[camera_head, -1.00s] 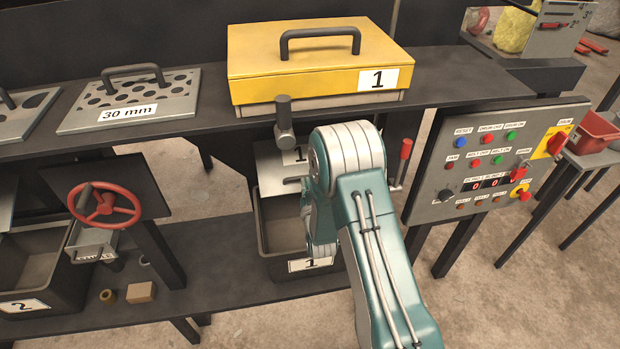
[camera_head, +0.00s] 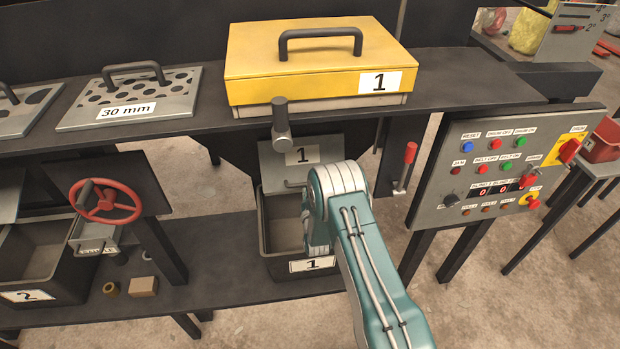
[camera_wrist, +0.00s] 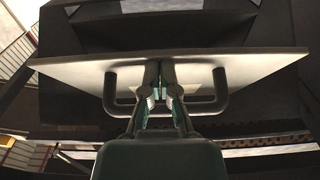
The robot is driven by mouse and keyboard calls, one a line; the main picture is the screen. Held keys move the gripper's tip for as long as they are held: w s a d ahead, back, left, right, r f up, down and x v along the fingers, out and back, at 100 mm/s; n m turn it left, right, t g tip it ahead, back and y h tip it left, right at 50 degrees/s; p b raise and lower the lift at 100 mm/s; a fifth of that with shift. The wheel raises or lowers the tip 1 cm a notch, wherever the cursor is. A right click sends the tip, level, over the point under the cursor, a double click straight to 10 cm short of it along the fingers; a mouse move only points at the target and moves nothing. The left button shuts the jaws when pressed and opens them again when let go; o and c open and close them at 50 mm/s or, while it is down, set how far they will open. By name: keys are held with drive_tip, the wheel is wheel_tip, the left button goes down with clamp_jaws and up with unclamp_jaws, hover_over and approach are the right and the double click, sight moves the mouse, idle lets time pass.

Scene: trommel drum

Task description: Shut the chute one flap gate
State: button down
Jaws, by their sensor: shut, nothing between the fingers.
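The chute one flap gate (camera_head: 270,160) is a light grey plate marked 1, with a dark bar handle, below the yellow lid. It hangs tilted outward above the bin. In the wrist view the flap (camera_wrist: 75,72) spans the picture, with its dark handle (camera_wrist: 220,98) toward me. My gripper (camera_wrist: 159,66) is shut and empty. Its fingertips are at the plate's face, between the two legs of the handle; whether they press on it I cannot tell. In the head view my arm hides the gripper and the flap's lower right part.
A dark bin (camera_head: 276,225) marked 1 stands under the flap. A dark grey knobbed lever (camera_head: 281,122) sticks out just above it. A red-handled lever (camera_head: 409,154) and a control panel (camera_head: 490,175) are to the right. A red handwheel (camera_head: 106,201) is at left.

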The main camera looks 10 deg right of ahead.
drive_tip(key=shift+w+a+f, duration=0.2)
drive_tip(key=shift+w+f, duration=0.2)
drive_tip(key=shift+w, duration=0.25)
drive_tip(key=shift+d, duration=0.2)
drive_tip(key=shift+a, duration=0.15)
idle(0.7)
